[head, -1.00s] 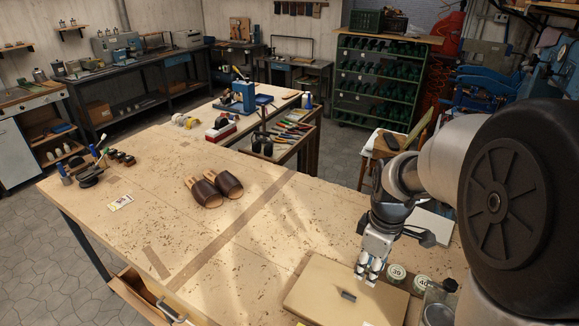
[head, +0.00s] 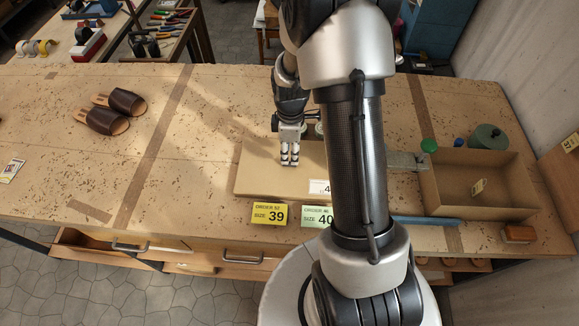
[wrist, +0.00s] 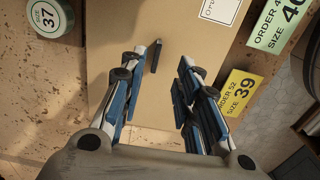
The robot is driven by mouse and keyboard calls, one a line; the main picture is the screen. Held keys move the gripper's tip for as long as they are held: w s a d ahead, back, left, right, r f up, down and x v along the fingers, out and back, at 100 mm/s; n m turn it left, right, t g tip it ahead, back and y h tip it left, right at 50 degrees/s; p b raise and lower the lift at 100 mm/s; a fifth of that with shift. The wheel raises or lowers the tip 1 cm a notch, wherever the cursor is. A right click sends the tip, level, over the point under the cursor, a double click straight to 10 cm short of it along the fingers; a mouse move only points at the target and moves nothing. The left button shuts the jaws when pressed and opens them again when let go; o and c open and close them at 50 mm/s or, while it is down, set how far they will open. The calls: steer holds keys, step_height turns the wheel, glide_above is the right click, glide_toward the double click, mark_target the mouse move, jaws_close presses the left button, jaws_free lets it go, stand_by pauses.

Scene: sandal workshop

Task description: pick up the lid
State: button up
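The lid (head: 256,176) is a flat tan cardboard panel lying on the workbench, partly hidden behind my arm in the head view. It fills much of the wrist view (wrist: 175,25), where its small dark handle (wrist: 156,56) stands close to the tip of the left-hand finger. My gripper (head: 290,160) points down over the lid. In the wrist view my gripper (wrist: 172,75) has its fingers apart, with bare cardboard between them. The handle is not clearly visible in the head view. I cannot tell whether a finger touches it.
A yellow size 39 card (head: 269,213) and a green size 40 card (head: 316,216) stand at the front edge. An open cardboard box (head: 492,216) is at the right, near a green cylinder (head: 488,138). Brown sandals (head: 110,111) lie left. The bench between is clear.

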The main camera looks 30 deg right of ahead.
mark_target(289, 166)
steer(key=f, duration=0.5)
steer(key=shift+w+f+b, duration=0.3)
steer(key=shift+f, duration=0.05)
steer(key=shift+c, duration=0.6)
jaws_close()
